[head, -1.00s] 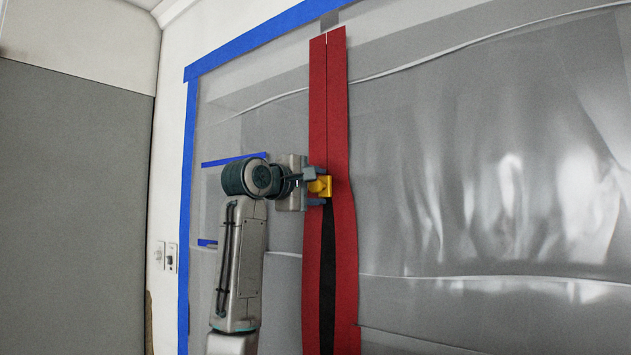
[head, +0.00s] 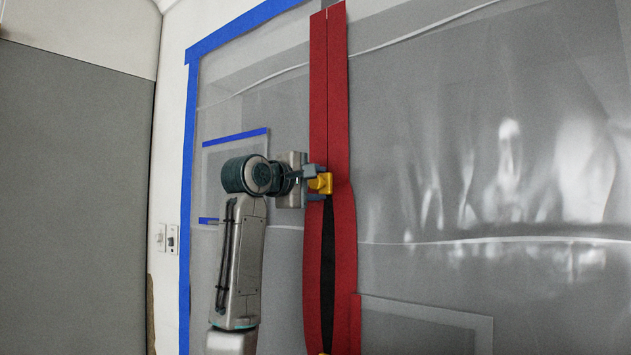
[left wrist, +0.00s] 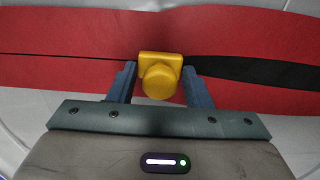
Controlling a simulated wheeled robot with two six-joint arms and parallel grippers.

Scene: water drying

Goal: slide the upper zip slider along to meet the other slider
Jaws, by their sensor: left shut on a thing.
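The upper zip slider (head: 322,183) is a yellow piece on the long red zip strip (head: 337,110). My left gripper (head: 318,183) is shut on it from the left. In the left wrist view the yellow slider (left wrist: 161,75) sits between the two fingers (left wrist: 160,85). The strip is closed above the slider and parts below it into a dark opening (head: 327,270). The other slider (head: 324,353) shows as a small yellow bit at the bottom edge, mostly cut off. My right gripper is not in view.
Grey plastic sheeting (head: 440,180) hangs on both sides of the strip, with folds and shine. Blue tape (head: 187,200) frames its left side. A panel edged with blue tape (head: 235,137) is behind my left arm. Light switches (head: 166,238) are on the wall at left.

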